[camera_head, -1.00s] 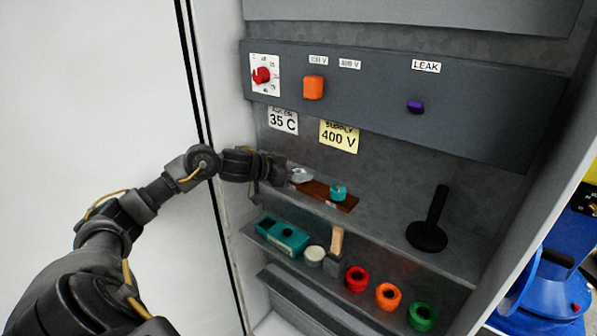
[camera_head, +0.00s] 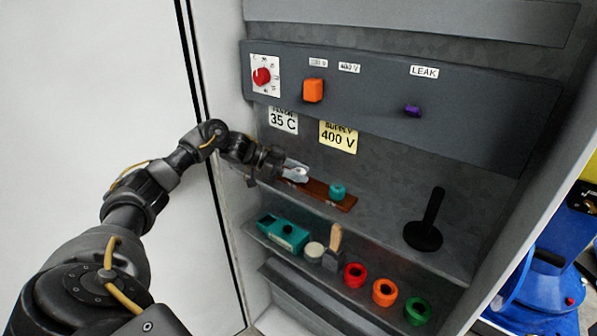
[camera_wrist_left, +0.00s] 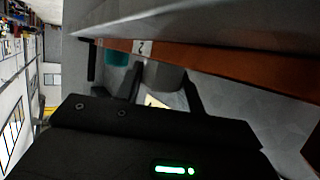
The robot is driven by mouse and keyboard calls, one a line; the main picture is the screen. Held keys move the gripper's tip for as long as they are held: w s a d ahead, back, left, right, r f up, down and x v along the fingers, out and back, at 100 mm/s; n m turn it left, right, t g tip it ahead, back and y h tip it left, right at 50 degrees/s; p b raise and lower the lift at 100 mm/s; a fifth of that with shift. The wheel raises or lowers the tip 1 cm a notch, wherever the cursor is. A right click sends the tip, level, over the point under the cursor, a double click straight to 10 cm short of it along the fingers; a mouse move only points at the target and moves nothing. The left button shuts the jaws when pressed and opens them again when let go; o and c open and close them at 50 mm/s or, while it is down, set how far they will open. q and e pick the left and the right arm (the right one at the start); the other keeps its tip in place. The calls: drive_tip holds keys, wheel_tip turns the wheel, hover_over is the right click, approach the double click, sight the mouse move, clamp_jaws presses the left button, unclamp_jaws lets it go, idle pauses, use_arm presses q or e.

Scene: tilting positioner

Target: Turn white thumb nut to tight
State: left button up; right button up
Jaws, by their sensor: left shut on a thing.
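A brown board (camera_head: 318,194) lies on the upper shelf of the cabinet. A teal thumb nut (camera_head: 337,190) stands on its right part and also shows in the left wrist view (camera_wrist_left: 118,58). My left gripper (camera_head: 297,172) is at the board's left end, shut on the white thumb nut, which looks pale grey between the fingers in the left wrist view (camera_wrist_left: 164,76). The fingers partly hide this nut, and its thread cannot be seen. A small label with a mark (camera_wrist_left: 142,47) is on the board's edge. My right gripper is not in view.
A black upright handle (camera_head: 428,225) stands to the right on the same shelf. The lower shelf holds a teal box (camera_head: 283,234), a brush (camera_head: 333,248) and red (camera_head: 355,275), orange (camera_head: 385,292) and green (camera_head: 417,311) rings. A knob panel (camera_head: 380,103) overhangs above.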

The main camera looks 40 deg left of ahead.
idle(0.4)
use_arm(q)
drive_tip(key=o, duration=1)
drive_tip(key=shift+a, duration=0.15)
drive_tip(key=b+v, duration=0.4)
drive_tip(key=v, duration=0.5)
drive_tip(key=shift+s+a+r, duration=0.15)
drive_tip(key=shift+s+a, duration=0.05)
drive_tip(key=shift+a, duration=0.1)
drive_tip(key=shift+s+a+r, duration=0.2)
drive_tip(key=shift+s+a, duration=0.1)
